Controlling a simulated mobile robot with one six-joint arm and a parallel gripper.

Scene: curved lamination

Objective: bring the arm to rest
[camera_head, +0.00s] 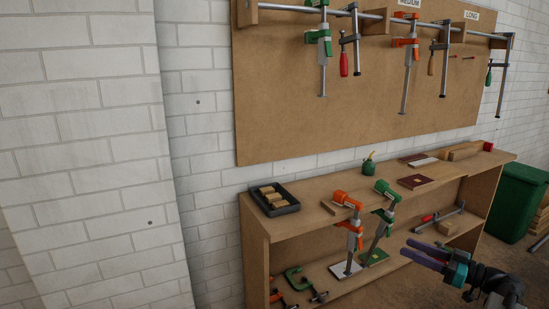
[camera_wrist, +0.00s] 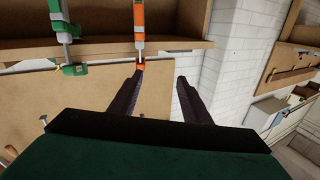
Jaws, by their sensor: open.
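My arm reaches in from the lower right of the head view. My gripper (camera_head: 404,247) is open there, with its dark purple fingers pointing left in front of the workbench. In the wrist view my gripper (camera_wrist: 159,76) shows both fingers spread, with nothing held between them. An orange clamp (camera_wrist: 139,24) and a green clamp (camera_wrist: 62,30) show beyond the fingers, near the top of that view. The left finger's tip overlaps the lower end of the orange clamp in the picture; I cannot tell whether they touch.
The wooden workbench (camera_head: 312,228) stands along the white brick wall. An orange clamp (camera_head: 346,199) and a green clamp (camera_head: 387,194) stand at its front edge. A black tray (camera_head: 284,209) holds wooden blocks. More clamps hang on the board (camera_head: 280,110). A green bin (camera_head: 521,203) stands right.

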